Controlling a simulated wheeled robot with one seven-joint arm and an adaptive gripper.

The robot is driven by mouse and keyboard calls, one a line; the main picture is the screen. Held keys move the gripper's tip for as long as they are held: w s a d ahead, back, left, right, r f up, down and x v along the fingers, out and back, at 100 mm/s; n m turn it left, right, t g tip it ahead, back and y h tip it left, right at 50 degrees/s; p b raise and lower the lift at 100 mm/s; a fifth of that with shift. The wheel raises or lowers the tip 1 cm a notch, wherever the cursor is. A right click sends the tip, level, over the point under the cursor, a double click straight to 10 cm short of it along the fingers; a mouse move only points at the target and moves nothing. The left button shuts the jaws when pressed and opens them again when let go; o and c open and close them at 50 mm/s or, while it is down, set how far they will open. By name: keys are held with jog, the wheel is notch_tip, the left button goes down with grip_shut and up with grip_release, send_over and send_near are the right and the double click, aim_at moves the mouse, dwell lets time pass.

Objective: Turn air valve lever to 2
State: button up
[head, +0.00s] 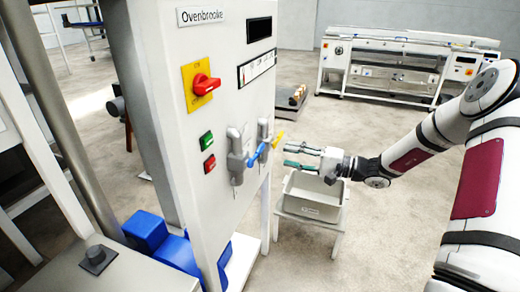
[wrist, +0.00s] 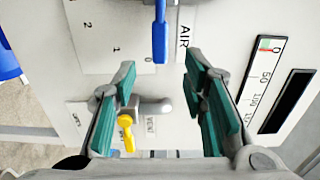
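The blue air valve lever (head: 256,156) is on the front of the white Ovenbrooke cabinet. In the wrist view the blue lever (wrist: 160,35) points down beside the 0 mark, with the 1 and 2 marks on the scale plate (wrist: 105,38) to its left. The label AIR is to its right. My gripper (wrist: 160,68) is open, its green-padded fingers apart, with the lever's end between and just above the fingertips in the picture. In the head view my gripper (head: 292,156) is right of the lever. I cannot tell whether it touches anything.
A yellow vent lever (wrist: 126,130) is close to my left finger; it also shows in the head view (head: 279,139). A grey bin (head: 312,198) stands below my gripper.

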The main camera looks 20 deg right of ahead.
aim_at(262, 150)
jog(key=x, duration=1)
jog(key=shift+w+a, duration=0.1)
jog(key=shift+a, duration=0.1)
jog(key=shift+c, duration=0.5)
grip_shut()
